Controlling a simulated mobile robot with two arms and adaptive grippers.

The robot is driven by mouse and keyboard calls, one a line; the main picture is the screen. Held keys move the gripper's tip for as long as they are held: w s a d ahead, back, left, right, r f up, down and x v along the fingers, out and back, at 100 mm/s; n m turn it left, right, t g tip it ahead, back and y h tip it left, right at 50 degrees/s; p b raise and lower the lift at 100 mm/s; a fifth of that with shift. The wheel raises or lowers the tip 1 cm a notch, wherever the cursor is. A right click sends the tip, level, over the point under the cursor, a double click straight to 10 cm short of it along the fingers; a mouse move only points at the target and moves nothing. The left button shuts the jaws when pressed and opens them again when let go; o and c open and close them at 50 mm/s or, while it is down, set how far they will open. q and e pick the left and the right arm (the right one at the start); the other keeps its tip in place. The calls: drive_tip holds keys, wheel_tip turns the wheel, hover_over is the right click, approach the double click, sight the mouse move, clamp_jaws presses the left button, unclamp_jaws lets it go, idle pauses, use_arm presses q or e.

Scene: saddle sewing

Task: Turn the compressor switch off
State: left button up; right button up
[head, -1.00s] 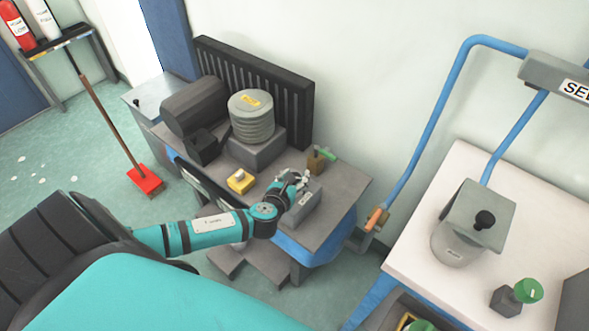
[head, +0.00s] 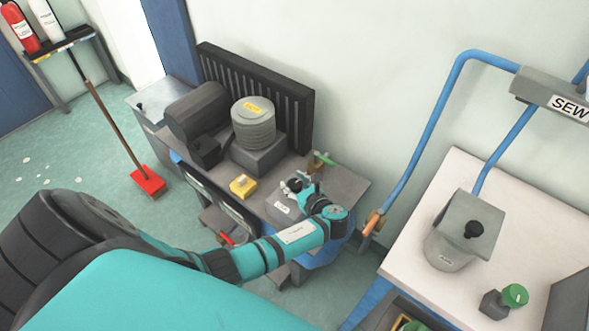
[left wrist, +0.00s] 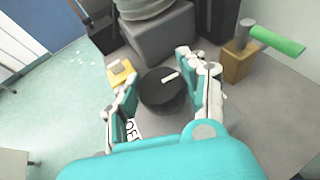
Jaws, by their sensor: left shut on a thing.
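The compressor switch is a round black knob (left wrist: 163,92) with a white pointer mark, seen in the left wrist view. It stands on a grey box (head: 281,207) on the compressor bench. The pointer mark slants up to the right. A white label (left wrist: 134,130) with dark letters shows partly beside the left finger. My right gripper is not in view.
A yellow block (head: 243,186) with a pale button sits left of the box. A brass valve with a green handle (head: 324,159) stands behind the gripper. The ribbed grey cylinder (head: 254,122) and dark tank (head: 196,112) are farther back. A blue pipe (head: 427,145) rises at right.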

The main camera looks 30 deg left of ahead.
use_arm(q)
drive_tip(key=shift+n+g+y, duration=0.3)
drive_tip(key=shift+n+g, duration=0.3)
drive_tip(key=shift+g, duration=0.2)
drive_tip(key=o, duration=1.2)
drive_tip(key=shift+a+n, duration=0.1)
drive_tip(key=shift+n, duration=0.2)
drive_tip(key=v, duration=0.7)
drive_tip(key=shift+d+r, duration=0.15)
drive_tip(key=shift+d, duration=0.15)
